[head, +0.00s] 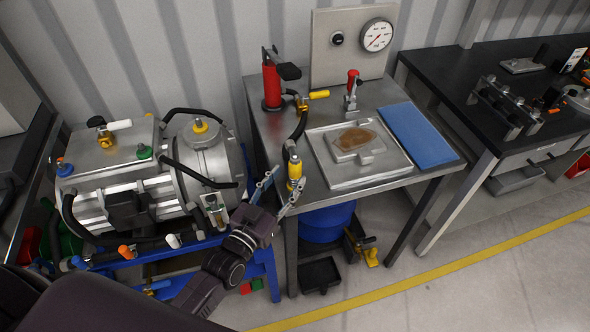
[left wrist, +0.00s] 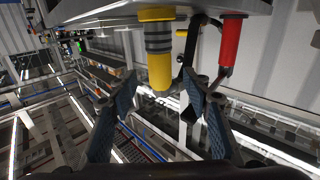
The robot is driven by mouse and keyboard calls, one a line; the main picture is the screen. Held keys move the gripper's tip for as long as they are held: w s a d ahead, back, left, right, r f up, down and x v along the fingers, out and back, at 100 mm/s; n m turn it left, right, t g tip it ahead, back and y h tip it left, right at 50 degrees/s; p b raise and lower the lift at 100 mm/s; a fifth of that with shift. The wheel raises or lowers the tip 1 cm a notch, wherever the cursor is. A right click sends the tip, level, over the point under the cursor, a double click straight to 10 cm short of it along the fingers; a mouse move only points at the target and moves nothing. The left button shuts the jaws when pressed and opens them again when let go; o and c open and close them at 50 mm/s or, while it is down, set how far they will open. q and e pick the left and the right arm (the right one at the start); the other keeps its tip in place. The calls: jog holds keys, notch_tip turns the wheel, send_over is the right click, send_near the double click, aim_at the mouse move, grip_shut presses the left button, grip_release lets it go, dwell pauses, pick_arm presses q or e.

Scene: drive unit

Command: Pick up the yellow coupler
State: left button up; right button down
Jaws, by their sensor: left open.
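The yellow coupler (head: 295,171) is upright at the end of a black hose (head: 299,128), by the left front edge of the metal table. My left gripper (head: 286,177) is open, with its fingertips close to the coupler. In the left wrist view, the yellow coupler (left wrist: 158,68) with grey bands shows ahead, between the two blue-padded fingers of the left gripper (left wrist: 162,82). A gap shows on both sides, and no finger visibly grips it. My right gripper is not in view.
The metal table (head: 382,194) carries a red cylinder (head: 271,84), a tray (head: 334,179), a blue mat (head: 417,136) and a gauge panel (head: 325,50). A drive unit (head: 120,180) with hoses stands left of the gripper. A blue drum (head: 326,222) is under the table.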

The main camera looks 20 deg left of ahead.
aim_at(292, 172)
pick_arm(q)
jog(key=w, duration=0.2)
jog(key=w+p, duration=0.1)
jog(key=w, duration=0.1)
jog(key=shift+d+p, duration=0.3)
jog(key=shift+d, duration=0.1)
jog(key=shift+w+d+f, duration=0.15)
jog(key=shift+w+f, duration=0.05)
jog(key=shift+w, duration=0.5)
jog(key=shift+s, duration=0.1)
jog(key=shift+c, duration=0.5)
jog(key=shift+c, duration=1.1)
jog(key=shift+r, duration=0.1)
grip_shut()
